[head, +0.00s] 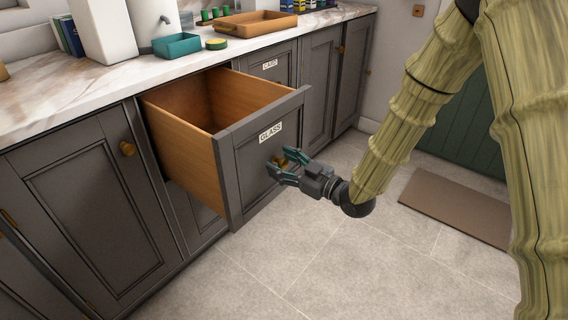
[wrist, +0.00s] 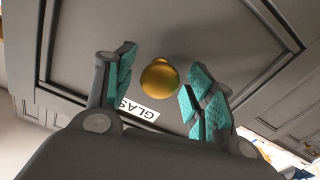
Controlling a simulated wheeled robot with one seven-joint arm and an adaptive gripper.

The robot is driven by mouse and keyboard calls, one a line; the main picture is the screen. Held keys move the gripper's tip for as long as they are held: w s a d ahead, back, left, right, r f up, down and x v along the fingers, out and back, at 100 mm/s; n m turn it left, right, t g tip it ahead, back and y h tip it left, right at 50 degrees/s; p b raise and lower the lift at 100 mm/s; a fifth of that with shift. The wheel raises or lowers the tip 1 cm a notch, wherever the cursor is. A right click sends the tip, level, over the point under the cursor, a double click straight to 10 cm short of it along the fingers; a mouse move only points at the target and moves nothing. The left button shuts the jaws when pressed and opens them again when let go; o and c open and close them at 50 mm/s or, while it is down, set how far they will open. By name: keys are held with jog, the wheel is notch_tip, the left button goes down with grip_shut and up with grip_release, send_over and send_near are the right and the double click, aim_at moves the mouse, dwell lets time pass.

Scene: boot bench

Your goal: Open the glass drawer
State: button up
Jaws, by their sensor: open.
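The glass drawer (head: 250,165) is pulled well out of the grey cabinet, and its wooden inside looks empty. Its front carries a white label reading GLASS (head: 270,132), partly hidden in the wrist view (wrist: 140,108). A round brass knob (wrist: 160,77) sits on the front; it also shows in the head view (head: 280,161), partly covered by my fingers. My gripper (head: 283,165) is open at the drawer front. In the wrist view the teal-padded fingers of my gripper (wrist: 158,92) stand on either side of the knob, with gaps between pads and knob.
The marble counter (head: 60,85) above holds a teal tray (head: 177,45), a wooden tray (head: 256,24) and a round green tin (head: 216,44). A shut drawer labelled CARD (head: 270,65) is beyond. The tiled floor (head: 330,255) is clear; a brown mat (head: 455,207) lies to the right.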

jog(key=v, duration=1.2)
dwell(0.3)
jog(key=s+d+f+m+g+h, duration=0.1)
jog(key=s+d+f+m+h, duration=0.15)
jog(key=f, duration=0.65)
jog(key=s+d+f+m+g+h, duration=0.1)
jog(key=s+f+m+h, duration=0.25)
jog(key=f, duration=0.45)
jog(key=s+d+f+m+g+h, duration=0.1)
jog(key=s+d+f+m+h, duration=0.2)
jog(key=f, duration=0.6)
jog(key=s+d+f+m+g+h, duration=0.25)
jog(key=s+f, duration=0.25)
jog(key=s, duration=0.4)
jog(key=s+d+f+m+g+h, duration=0.1)
jog(key=s+d+f+g, duration=0.2)
jog(key=s, duration=0.5)
jog(key=s+d+f+m+g+h, duration=0.1)
jog(key=s+d+f+g+h, duration=0.1)
jog(key=s+f, duration=0.55)
notch_tip(320, 180, up, 26)
jog(key=s+p, duration=0.1)
jog(key=p, duration=2.3)
jog(key=shift+s, duration=0.3)
jog(key=shift+a+r+g, duration=0.1)
jog(key=shift+a+g, duration=0.05)
jog(key=shift+g, duration=0.1)
